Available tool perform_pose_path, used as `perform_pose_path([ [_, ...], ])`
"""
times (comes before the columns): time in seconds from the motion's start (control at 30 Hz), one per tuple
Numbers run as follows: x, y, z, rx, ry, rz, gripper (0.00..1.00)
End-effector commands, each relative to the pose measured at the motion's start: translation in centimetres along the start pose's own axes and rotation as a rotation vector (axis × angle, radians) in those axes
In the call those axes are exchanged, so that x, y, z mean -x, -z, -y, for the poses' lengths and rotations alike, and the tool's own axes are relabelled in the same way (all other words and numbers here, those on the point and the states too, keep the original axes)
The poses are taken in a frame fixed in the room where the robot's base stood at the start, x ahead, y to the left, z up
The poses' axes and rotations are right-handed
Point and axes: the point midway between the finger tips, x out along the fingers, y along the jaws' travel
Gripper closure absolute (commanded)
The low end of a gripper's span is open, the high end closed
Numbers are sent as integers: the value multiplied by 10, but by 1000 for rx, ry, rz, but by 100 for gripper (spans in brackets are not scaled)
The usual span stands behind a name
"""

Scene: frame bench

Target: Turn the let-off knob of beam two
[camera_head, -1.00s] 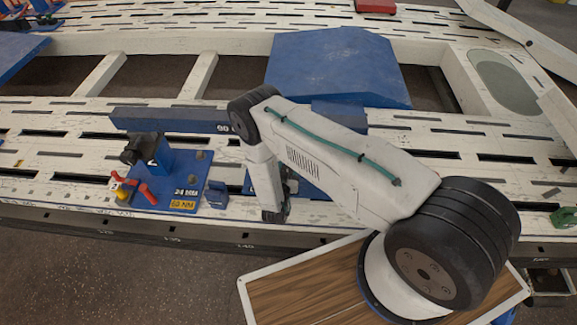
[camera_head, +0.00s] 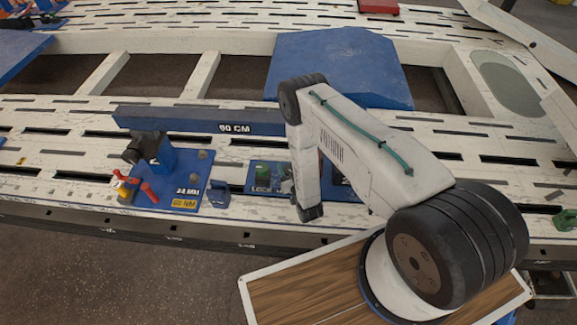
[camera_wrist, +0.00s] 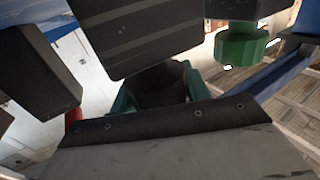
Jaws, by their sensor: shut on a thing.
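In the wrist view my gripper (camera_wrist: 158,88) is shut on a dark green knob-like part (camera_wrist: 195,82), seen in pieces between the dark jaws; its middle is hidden. Another green knob (camera_wrist: 240,45) stands apart from the jaws to the right. In the head view a blue plate (camera_head: 262,187) marked LOCK carries a small green knob (camera_head: 263,173). It lies left of my lower arm, which hides the jaws and part of the plate. I cannot tell which beam the held part belongs to.
A second blue plate (camera_head: 185,170) with red handles (camera_head: 149,192) and a black clamp part lies on the slotted white bench (camera_head: 60,145) to the left. A large blue block (camera_head: 340,65) lies behind my arm. A red item sits on the far rail.

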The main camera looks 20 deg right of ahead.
Motion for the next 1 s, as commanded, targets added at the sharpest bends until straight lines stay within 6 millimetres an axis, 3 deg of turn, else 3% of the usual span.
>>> perform_pose_path([
  [0.4, 0, 0, 3, 0, 169, 0, 76],
  [0.9, 0, 0, 4, 0, 186, 1, 76],
  [0.93, 0, 0, 4, 0, 186, 1, 45],
  [1.0, 0, 0, 4, 0, 186, 1, 31],
])
